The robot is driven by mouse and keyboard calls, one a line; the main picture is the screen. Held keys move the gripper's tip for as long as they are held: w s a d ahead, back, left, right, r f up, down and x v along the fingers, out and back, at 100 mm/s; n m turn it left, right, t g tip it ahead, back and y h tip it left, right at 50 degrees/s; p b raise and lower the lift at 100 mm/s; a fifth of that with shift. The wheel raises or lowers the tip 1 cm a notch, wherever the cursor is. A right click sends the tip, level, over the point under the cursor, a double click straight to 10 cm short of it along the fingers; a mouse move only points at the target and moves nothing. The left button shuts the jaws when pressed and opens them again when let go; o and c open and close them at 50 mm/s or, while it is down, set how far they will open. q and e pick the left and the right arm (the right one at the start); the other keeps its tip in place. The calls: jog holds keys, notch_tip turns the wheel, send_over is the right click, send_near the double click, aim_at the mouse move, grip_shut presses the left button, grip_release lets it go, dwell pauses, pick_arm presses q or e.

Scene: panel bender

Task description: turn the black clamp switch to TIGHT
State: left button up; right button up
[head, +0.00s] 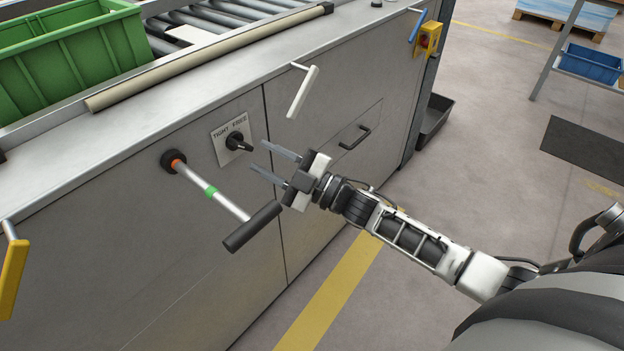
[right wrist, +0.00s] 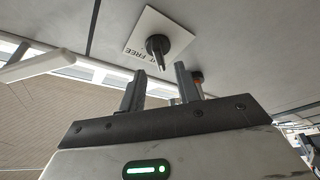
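The black clamp switch (head: 236,141) sits on a white label plate (head: 222,150) on the machine's grey front panel. The plate reads TIGHT on the left and FREE on the right. The switch's handle points right and slightly down in the head view, on the FREE side. My right gripper (head: 259,158) is open and empty, its two fingers pointing at the panel just right of and below the switch, apart from it. In the right wrist view the switch (right wrist: 157,46) shows beyond the open fingertips (right wrist: 158,78). My left gripper is not in view.
A lever with a green band (head: 212,192) and black grip (head: 252,226) sticks out below the switch, near my right gripper. A white handle (head: 303,92) hangs upper right. A yellow handle (head: 13,280) is far left. A drawer handle (head: 354,136) lies right.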

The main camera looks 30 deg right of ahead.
pick_arm(q)
jog(key=shift+b, duration=0.35)
pick_arm(e)
jog(key=v, duration=1.1)
jog(key=shift+s+d, duration=0.15)
pick_arm(q)
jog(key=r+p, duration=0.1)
jog(key=p, duration=0.3)
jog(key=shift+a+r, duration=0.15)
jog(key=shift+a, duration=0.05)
pick_arm(e)
jog(key=s+a+f+m+g+h, duration=0.6)
jog(key=s+a+m+h, duration=0.3)
jog(key=m, duration=0.6)
jog(key=s+a+f, duration=0.1)
jog(key=s+a, duration=0.1)
jog(key=s, duration=0.1)
jog(key=shift+f, duration=0.4)
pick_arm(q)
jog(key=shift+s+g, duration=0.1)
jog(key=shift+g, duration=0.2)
pick_arm(e)
jog(key=shift+o, duration=0.4)
jog(key=shift+a, duration=0.15)
